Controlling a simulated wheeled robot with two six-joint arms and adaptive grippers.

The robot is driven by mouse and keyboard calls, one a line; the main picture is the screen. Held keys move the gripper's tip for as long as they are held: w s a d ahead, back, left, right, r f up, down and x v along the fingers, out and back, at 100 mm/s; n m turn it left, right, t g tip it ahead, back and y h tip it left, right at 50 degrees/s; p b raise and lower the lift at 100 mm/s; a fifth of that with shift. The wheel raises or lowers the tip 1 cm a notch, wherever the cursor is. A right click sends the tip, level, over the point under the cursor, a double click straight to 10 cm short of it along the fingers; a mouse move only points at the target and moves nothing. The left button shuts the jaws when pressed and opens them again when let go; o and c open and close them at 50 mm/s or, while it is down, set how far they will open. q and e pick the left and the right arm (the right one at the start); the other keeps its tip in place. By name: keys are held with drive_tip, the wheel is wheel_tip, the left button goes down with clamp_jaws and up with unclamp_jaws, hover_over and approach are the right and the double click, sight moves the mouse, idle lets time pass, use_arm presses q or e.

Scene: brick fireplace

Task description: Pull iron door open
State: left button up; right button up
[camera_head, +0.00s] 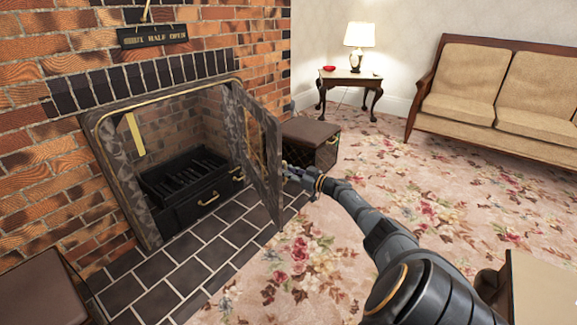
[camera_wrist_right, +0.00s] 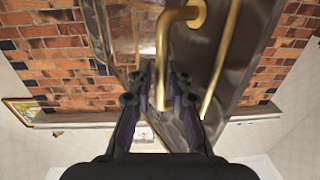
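The iron door (camera_head: 270,175) of the brick fireplace stands swung outward at the right side of the opening. It is dark metal with brass trim, and the firebox behind it is exposed. My right gripper (camera_head: 289,172) is at the door's right face. In the right wrist view, the fingers of my right gripper (camera_wrist_right: 160,85) close in on both sides of a brass handle (camera_wrist_right: 163,55) on the dark door (camera_wrist_right: 235,70). Any contact is partly hidden. My left gripper is not in view.
A black grate (camera_head: 185,175) sits in the firebox, above a tiled hearth (camera_head: 205,250). A dark box (camera_head: 313,140) stands behind the door. A sign (camera_head: 152,38) hangs above. A side table (camera_head: 350,80) and sofa (camera_head: 490,90) are farther back. Floral carpet is open between.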

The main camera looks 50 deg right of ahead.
drive_tip(key=s+d, duration=0.1)
drive_tip(key=s, duration=1.1)
drive_tip(key=shift+d, duration=0.4)
